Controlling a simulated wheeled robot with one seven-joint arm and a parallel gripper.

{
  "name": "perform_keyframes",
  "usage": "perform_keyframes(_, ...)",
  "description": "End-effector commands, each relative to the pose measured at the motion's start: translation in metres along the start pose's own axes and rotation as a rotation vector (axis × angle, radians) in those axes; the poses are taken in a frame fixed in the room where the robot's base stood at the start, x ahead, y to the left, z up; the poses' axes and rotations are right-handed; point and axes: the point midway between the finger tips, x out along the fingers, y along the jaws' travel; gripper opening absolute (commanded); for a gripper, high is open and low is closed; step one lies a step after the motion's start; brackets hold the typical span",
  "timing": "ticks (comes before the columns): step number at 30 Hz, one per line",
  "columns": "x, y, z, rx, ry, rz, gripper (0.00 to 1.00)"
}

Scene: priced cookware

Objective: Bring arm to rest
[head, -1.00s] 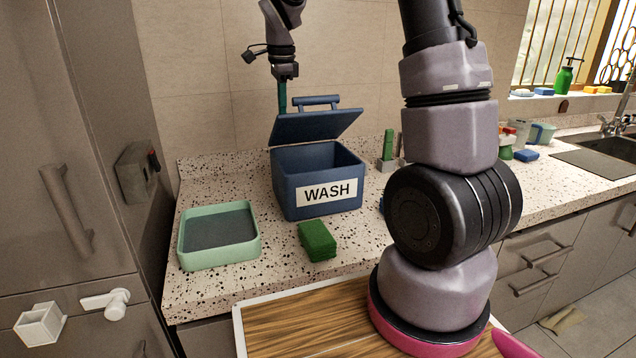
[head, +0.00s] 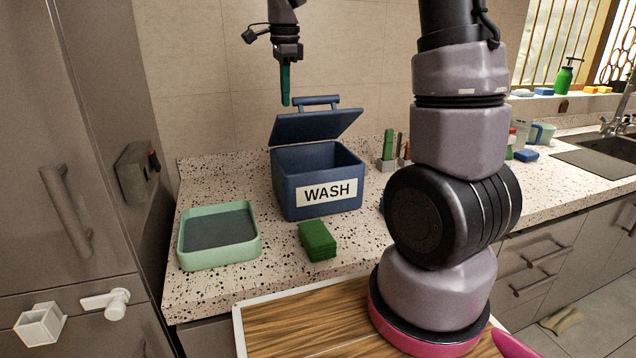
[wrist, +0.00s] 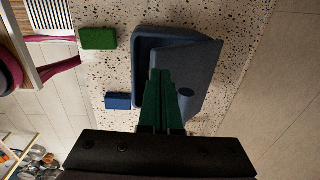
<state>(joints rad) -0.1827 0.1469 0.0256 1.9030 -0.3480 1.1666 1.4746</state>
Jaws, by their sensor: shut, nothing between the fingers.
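My gripper (head: 285,86) hangs in the air above the blue bin, its teal fingers closed together with nothing between them. In the wrist view my gripper's green fingers (wrist: 161,85) point down towards the bin and cover part of it. The blue bin (head: 287,190), labelled WASH, stands on the speckled counter. Its lid (head: 318,126) is raised and tilted, with a handle on top. The bin's inside is mostly hidden.
A green sponge block (head: 318,240) lies in front of the bin, and a mint tray (head: 219,259) stands to its left. A blue block (wrist: 118,101) lies beside the bin in the wrist view. A holder with upright utensils (head: 389,163) stands at the back. The sink (head: 600,153) is far right.

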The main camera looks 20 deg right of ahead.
Motion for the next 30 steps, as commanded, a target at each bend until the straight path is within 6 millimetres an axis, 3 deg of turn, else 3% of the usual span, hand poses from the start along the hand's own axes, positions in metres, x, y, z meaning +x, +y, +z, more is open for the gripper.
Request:
perform_keyframes(10,-0.002,0.001,-0.001,-0.007,-0.002,-0.004,0.00)
perform_keyframes(14,-0.018,0.015,-0.007,-0.081,-0.019,-0.038,0.00)
perform_keyframes(21,-0.074,0.085,-0.034,-0.448,-0.047,-0.211,0.00)
perform_keyframes(30,-0.103,0.180,-0.053,-0.935,0.050,-0.454,0.00)
